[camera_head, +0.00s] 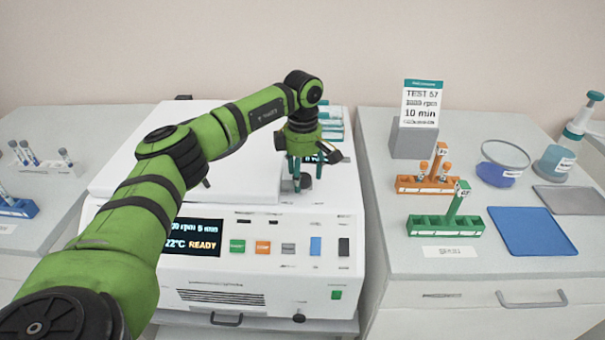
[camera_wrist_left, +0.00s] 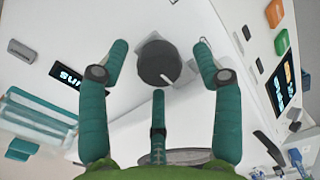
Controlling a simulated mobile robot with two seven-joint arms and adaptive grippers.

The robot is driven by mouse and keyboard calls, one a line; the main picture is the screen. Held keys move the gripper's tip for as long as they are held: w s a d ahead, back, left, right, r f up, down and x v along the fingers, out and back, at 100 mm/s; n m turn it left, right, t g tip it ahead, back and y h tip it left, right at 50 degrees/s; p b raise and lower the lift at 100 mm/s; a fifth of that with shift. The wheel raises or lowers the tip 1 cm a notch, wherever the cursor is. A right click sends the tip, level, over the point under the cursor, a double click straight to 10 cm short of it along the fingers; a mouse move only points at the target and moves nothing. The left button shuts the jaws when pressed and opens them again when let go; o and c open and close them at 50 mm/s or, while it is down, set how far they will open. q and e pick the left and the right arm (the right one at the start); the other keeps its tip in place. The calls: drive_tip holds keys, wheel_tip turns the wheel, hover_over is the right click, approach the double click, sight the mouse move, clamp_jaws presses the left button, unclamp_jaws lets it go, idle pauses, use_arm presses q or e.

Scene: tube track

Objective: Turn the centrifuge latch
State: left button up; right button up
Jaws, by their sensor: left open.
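The white centrifuge (camera_head: 330,225) stands in the middle, with a lit front display (camera_head: 193,237) reading READY. Its latch looks like a dark round knob with a white line, between my left fingers in the left wrist view (camera_wrist_left: 156,64). In the head view the knob (camera_head: 304,181) is partly hidden by the fingers. My left gripper (camera_head: 305,182) points down over the centrifuge's right side; it is open, with teal fingers around the knob in the left wrist view (camera_wrist_left: 160,52). I cannot tell whether they touch it. My right gripper is not in view.
Buttons (camera_head: 262,247) line the centrifuge front. On the right bench (camera_head: 385,250) stand an orange rack (camera_head: 410,184), a green rack (camera_head: 425,226), a blue tray (camera_head: 532,230) and a sign (camera_head: 422,102). Tubes (camera_head: 30,153) stand on the left bench. A teal-edged box (camera_head: 334,130) sits behind my gripper.

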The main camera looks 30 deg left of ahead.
sight(302, 177)
use_arm(q)
wheel_tip(302, 177, up, 12)
idle(0.4)
drive_tip(key=shift+f, duration=0.15)
